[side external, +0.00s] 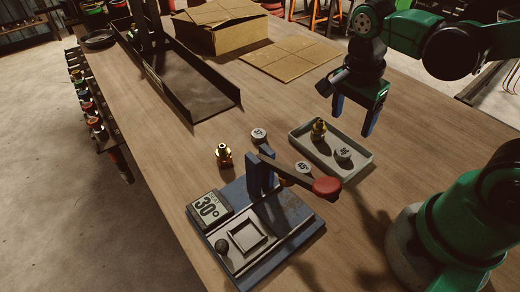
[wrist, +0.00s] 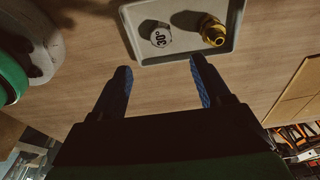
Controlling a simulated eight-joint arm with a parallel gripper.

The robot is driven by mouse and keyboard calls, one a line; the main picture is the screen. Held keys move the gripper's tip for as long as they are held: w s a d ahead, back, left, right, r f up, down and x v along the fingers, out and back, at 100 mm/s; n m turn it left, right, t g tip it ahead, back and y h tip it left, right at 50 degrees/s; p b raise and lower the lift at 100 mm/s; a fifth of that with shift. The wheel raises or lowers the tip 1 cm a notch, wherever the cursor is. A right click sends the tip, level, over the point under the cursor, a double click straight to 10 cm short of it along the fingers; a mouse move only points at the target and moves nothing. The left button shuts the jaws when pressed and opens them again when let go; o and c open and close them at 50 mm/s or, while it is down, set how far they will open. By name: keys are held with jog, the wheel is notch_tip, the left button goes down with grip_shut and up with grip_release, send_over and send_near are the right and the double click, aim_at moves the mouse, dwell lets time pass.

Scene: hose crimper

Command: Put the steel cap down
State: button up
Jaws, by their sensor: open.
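A steel cap marked 30° (side external: 343,155) sits in the grey tray (side external: 357,171), and it also shows in the wrist view (wrist: 160,37). A second steel cap (side external: 258,135) stands on the table left of the tray. A third one (side external: 303,168) is by the crimper's lever, marked with what looks like 45. My gripper (side external: 352,124) is open and empty, raised above the table just right of the tray. In the wrist view its two blue fingers (wrist: 160,66) are apart, with bare table between them and the tray ahead.
A brass fitting (side external: 319,131) stands in the tray; another (side external: 223,156) is on the table. The blue crimper (side external: 290,215) has a red-knobbed lever (side external: 326,187) and a 30° display (side external: 208,207). A dark trough (side external: 200,95) and cardboard box (side external: 222,30) lie behind.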

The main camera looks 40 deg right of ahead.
jog(key=w+a+r+n+t, duration=0.1)
jog(key=n+t, duration=0.1)
jog(key=n, duration=0.4)
jog(key=w+a+r+n+t+y, duration=0.1)
jog(key=n+t, duration=0.1)
jog(key=n, duration=0.4)
jog(key=w+r+n+t, duration=0.1)
jog(key=n+t, duration=0.2)
jog(key=n, duration=0.3)
jog(key=shift+w+a+r+y, duration=0.25)
jog(key=shift+a+r+y, duration=0.15)
